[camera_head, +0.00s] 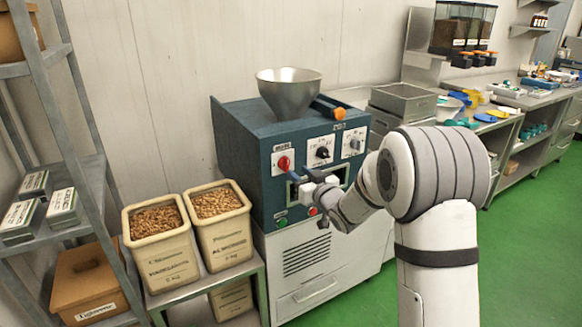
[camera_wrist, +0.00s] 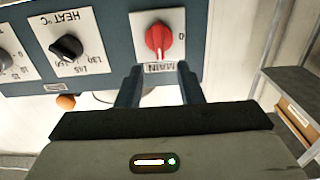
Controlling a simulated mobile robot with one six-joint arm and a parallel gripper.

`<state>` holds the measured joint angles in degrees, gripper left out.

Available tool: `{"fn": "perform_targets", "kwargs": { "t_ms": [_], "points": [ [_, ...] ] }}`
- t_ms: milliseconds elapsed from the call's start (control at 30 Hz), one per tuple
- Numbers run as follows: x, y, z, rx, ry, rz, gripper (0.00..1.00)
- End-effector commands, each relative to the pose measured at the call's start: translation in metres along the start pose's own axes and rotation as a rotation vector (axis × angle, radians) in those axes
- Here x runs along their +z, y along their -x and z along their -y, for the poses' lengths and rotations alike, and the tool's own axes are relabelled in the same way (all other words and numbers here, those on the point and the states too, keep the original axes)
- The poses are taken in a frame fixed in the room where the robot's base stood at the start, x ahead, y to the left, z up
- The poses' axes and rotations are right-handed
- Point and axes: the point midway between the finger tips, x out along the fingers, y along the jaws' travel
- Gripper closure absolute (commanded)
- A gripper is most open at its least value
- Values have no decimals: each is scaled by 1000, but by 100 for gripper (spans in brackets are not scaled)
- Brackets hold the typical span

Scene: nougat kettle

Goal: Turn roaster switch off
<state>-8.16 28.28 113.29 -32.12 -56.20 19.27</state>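The blue roaster (camera_head: 240,150) has a red rotary switch (camera_head: 284,162) on a white plate at the upper left of its front. In the wrist view, the red switch (camera_wrist: 159,40) appears upside down, with a MAIN label below it and a 0 mark to its right. Its handle lies roughly upright in that view; its exact setting is unclear. My gripper (camera_wrist: 160,67) is open and empty, its two fingers pointing toward the plate. The switch appears just beyond the fingertips. In the head view my gripper (camera_head: 306,180) is just below and right of the switch.
A black HEAT knob (camera_wrist: 67,48) is beside the switch plate; another dial (camera_head: 354,144) is farther right. Green (camera_head: 281,222) and red (camera_head: 313,211) buttons are below. A metal hopper (camera_head: 289,92) tops the roaster. Nut bins (camera_head: 160,262) and a shelf rack (camera_head: 62,90) stand left.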

Motion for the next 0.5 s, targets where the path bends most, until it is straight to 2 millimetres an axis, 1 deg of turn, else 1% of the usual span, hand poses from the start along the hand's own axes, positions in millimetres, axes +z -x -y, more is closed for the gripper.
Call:
{"fn": "perform_targets", "kwargs": {
  "t_ms": [300,400,500],
  "points": [
    [-1,-49,0,1,-1,1,66],
    [0,-61,-1,2,-1,1,66],
    [-1,-68,-1,2,-1,1,66]
  ]
}}
